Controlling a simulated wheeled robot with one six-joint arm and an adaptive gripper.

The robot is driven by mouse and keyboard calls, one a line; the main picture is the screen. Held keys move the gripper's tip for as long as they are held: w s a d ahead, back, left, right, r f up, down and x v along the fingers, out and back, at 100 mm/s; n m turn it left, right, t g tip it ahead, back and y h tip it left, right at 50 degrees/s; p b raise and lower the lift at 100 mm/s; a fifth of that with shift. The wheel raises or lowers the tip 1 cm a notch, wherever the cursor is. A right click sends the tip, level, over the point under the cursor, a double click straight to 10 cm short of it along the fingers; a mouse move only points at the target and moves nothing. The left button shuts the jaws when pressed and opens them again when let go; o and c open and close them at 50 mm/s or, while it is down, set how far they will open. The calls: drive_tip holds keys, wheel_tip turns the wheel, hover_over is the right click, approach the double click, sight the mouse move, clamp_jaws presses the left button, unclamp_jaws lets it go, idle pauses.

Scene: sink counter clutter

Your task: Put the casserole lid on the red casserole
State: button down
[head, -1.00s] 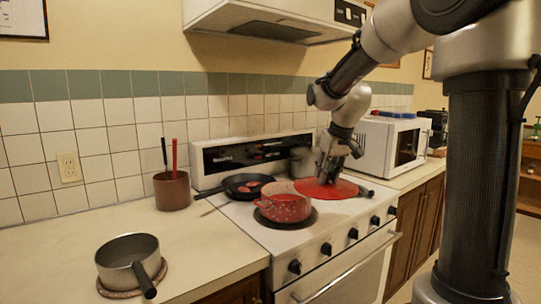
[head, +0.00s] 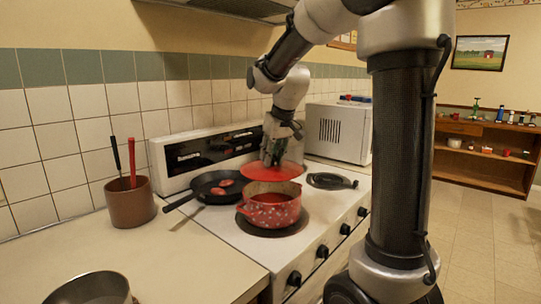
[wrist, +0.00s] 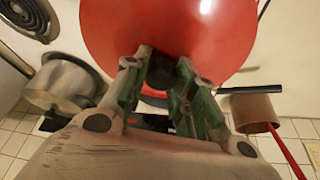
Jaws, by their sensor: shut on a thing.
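The red casserole (head: 270,214), speckled on the outside, stands open on the stove's front burner. The round red casserole lid (head: 287,173) is held flat behind and above the casserole's far rim, not seated on it. My gripper (head: 270,160) is above the lid, shut on its knob. In the wrist view, the gripper fingers (wrist: 160,88) close around the dark knob (wrist: 163,70), and the red lid (wrist: 215,30) fills the top middle. The exact height of the lid over the casserole is hard to tell.
A black frying pan (head: 205,188) with red pieces sits left of the casserole. A bare burner (head: 331,181) is to the right. A white microwave (head: 340,130) stands behind it. A brown crock (head: 131,205) holds utensils. A steel saucepan (head: 92,290) is at the front left.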

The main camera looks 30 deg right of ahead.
sight(274, 166)
drive_tip(key=shift+f, duration=2.95)
drive_tip(key=shift+s+f, duration=0.15)
drive_tip(key=shift+f, duration=0.15)
drive_tip(key=c, duration=1.1)
unclamp_jaws()
drive_tip(key=v, duration=1.2)
